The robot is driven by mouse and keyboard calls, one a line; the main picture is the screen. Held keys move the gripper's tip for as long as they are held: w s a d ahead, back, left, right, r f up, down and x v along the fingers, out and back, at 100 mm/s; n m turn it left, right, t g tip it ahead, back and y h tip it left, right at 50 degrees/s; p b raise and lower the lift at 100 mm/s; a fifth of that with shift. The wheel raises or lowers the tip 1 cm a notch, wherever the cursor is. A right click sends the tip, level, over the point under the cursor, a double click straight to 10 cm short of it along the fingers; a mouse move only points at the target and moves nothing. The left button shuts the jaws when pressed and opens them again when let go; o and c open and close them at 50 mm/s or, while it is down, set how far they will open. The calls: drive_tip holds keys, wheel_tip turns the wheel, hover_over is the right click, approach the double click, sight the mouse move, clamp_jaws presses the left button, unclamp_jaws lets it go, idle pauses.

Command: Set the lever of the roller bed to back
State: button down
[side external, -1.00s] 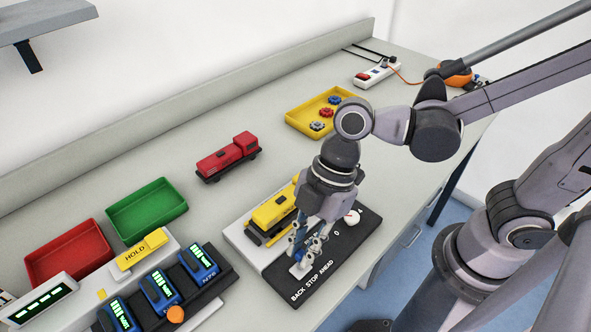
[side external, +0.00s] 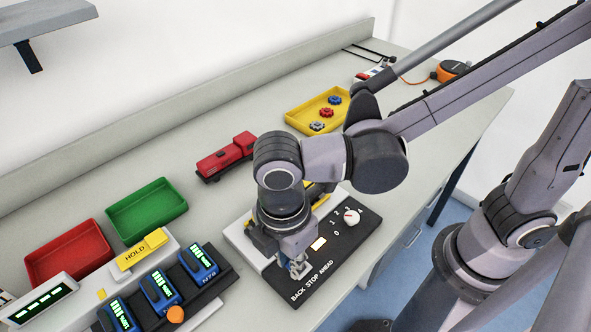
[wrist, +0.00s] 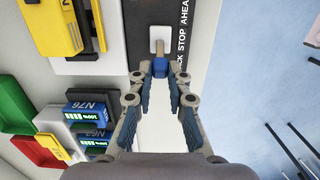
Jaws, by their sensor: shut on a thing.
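The roller bed's dark control panel (side external: 335,249) carries the words BACK STOP AHEAD along its front edge. Its lever has a blue knob (wrist: 160,67) and a light stem rising from a white plate (wrist: 159,33). My gripper (side external: 300,267) is shut on the knob; in the wrist view both fingertips (wrist: 160,70) lie against its sides. In that view the knob shows beside the BACK end of the lettering, with the stem's foot nearer STOP. The lever is mostly hidden by my gripper in the side view.
A battery rack (side external: 162,287) stands at left. A red tanker (side external: 227,157) is behind.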

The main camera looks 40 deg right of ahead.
sight(287, 268)
drive_tip(key=c, duration=1.3)
unclamp_jaws()
drive_tip(key=shift+r, duration=0.15)
drive_tip(key=r, duration=1.1)
drive_tip(key=shift+a+r, duration=0.35)
drive_tip(key=w+d+f+m+t, duration=0.2)
drive_tip(key=d+m, duration=0.4)
drive_tip(key=d, duration=0.3)
drive_tip(key=w+d+f+m+t, duration=0.2)
drive_tip(key=d+m, duration=0.4)
drive_tip(key=d, duration=0.3)
drive_tip(key=w+d+f+m+t, duration=0.2)
drive_tip(key=d+m, duration=0.4)
drive_tip(key=d, duration=0.3)
drive_tip(key=shift+w+t+y, duration=0.3)
drive_tip(key=shift+w+t, duration=0.25)
drive_tip(key=shift+t, duration=0.05)
